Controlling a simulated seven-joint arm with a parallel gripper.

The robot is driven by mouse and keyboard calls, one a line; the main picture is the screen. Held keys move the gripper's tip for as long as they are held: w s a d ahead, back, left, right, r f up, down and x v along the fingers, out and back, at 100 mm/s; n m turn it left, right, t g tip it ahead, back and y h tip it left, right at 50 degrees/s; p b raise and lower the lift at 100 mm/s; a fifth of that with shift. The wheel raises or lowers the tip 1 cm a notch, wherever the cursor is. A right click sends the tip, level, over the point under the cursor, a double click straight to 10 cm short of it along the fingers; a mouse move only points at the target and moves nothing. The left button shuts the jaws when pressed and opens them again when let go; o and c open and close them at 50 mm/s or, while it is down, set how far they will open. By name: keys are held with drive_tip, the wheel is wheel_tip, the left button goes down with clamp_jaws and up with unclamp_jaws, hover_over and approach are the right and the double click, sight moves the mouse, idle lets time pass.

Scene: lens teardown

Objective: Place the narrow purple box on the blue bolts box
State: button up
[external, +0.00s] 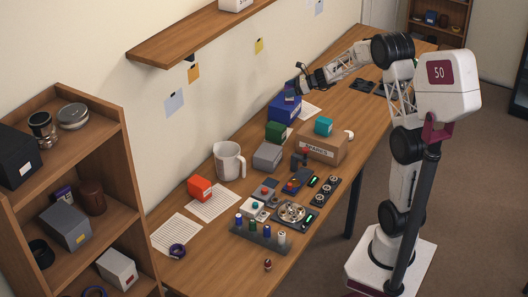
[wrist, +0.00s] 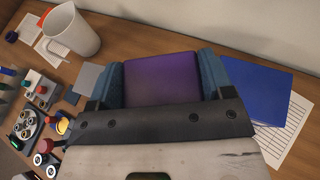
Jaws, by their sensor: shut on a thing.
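My gripper (external: 292,90) is shut on the narrow purple box (wrist: 161,79), which sits between its two blue finger pads in the wrist view. The blue bolts box (external: 284,108) stands on the table near the wall. In the external view my gripper is just above this box, over its back part. In the wrist view the blue box (wrist: 257,90) shows to the right of the held purple box, partly hidden by my gripper. I cannot tell whether the purple box touches the blue one. No lettering on the blue box is readable.
A green box (external: 276,131), a brown SPARES box (external: 321,146) with a teal box (external: 323,126) on top, and a grey box (external: 267,156) stand nearby. A white mug (external: 228,161) is farther left. A wall shelf (external: 200,35) hangs above. Paper lies beside the blue box.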

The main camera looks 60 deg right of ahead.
drive_tip(key=s+d+m+h, duration=0.1)
drive_tip(key=s+d, duration=0.3)
drive_tip(key=d, duration=0.2)
drive_tip(key=shift+t, duration=0.3)
drive_tip(key=f, duration=0.5)
drive_tip(key=shift+a, duration=0.25)
drive_tip(key=w+d+f, duration=0.1)
drive_tip(key=w+d, duration=0.7)
drive_tip(key=w, duration=0.5)
drive_tip(key=shift+w+d+f, duration=0.2)
drive_tip(key=shift+w+f, duration=0.05)
drive_tip(key=shift+w, duration=0.1)
drive_tip(key=shift+f, duration=1.8)
drive_tip(key=shift+f, duration=0.1)
